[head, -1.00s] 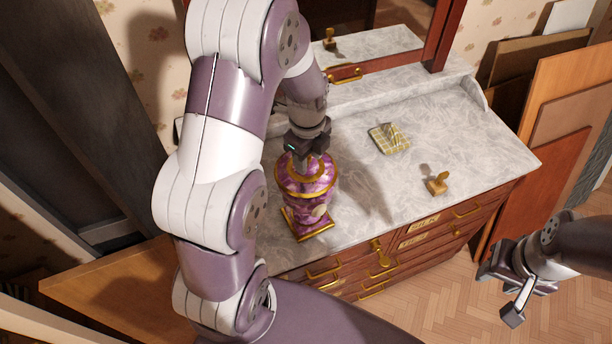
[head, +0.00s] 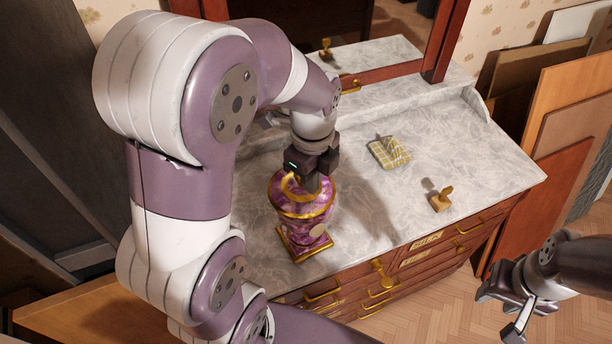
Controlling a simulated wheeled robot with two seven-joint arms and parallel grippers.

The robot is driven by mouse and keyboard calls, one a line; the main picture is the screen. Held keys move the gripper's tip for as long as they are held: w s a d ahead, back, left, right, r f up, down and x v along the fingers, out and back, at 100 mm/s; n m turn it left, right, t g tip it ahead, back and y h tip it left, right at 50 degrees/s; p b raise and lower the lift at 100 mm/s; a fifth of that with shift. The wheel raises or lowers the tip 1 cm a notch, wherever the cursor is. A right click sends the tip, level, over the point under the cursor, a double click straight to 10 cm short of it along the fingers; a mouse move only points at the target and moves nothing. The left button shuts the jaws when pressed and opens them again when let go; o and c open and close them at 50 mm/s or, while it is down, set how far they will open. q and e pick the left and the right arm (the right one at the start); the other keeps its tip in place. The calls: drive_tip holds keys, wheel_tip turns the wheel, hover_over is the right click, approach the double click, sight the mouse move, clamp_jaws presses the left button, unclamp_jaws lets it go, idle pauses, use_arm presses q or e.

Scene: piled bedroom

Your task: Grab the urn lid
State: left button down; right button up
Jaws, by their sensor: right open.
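The purple and gold urn (head: 302,225) stands upright on the grey marble top of the dresser, left of its middle. My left gripper (head: 312,185) comes down from above onto the top of the urn, and its dark fingers cover most of the lid. A curved gold edge (head: 287,188) shows beside the fingers at the top of the urn. I cannot tell whether the fingers are closed on the lid. My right gripper (head: 503,308) is open and empty, off the dresser at the lower right, above the floor.
A yellow checked cloth-like item (head: 388,153) and a small wooden stamp-like object (head: 441,199) lie on the marble top (head: 440,135), right of the urn. A mirror stands behind. Panels (head: 570,85) lean at the right. The right part of the top is mostly clear.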

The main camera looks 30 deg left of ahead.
use_arm(q)
drive_tip(key=s+d+r, duration=0.4)
drive_tip(key=shift+d+r, duration=0.15)
drive_tip(key=shift+d, duration=0.2)
drive_tip(key=c, duration=1.7)
unclamp_jaws()
drive_tip(key=shift+s, duration=0.15)
drive_tip(key=shift+c, duration=0.2)
drive_tip(key=o, duration=1)
drive_tip(key=shift+d, duration=0.15)
drive_tip(key=o, duration=0.4)
drive_tip(key=shift+c, duration=0.2)
drive_tip(key=shift+r, duration=0.1)
